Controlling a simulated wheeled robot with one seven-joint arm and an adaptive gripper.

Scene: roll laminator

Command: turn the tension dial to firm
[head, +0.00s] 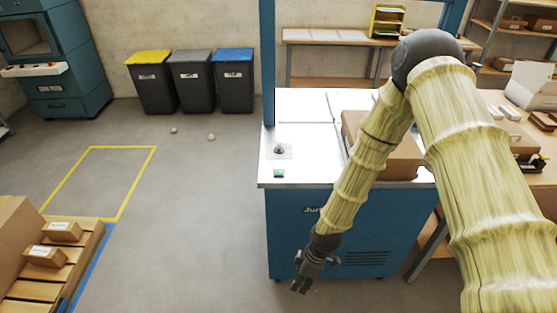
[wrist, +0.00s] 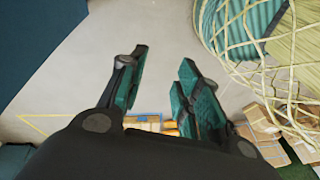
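A blue cabinet machine (head: 300,235) with a white top stands in the middle of the head view. A small dark round knob (head: 279,150) sits on a pale plate at the left of its top; this looks like the dial, but its markings are too small to read. My gripper (head: 300,287) hangs in front of the cabinet, below the top's front edge and well apart from the knob. In the wrist view my gripper (wrist: 163,60) has its two fingers spread with nothing between them. The knob is not clearly visible in the wrist view.
A small green item (head: 279,174) lies near the top's front edge. A brown box (head: 400,160) sits on the top, partly behind my arm. A blue upright post (head: 268,65) rises at the top's left side.

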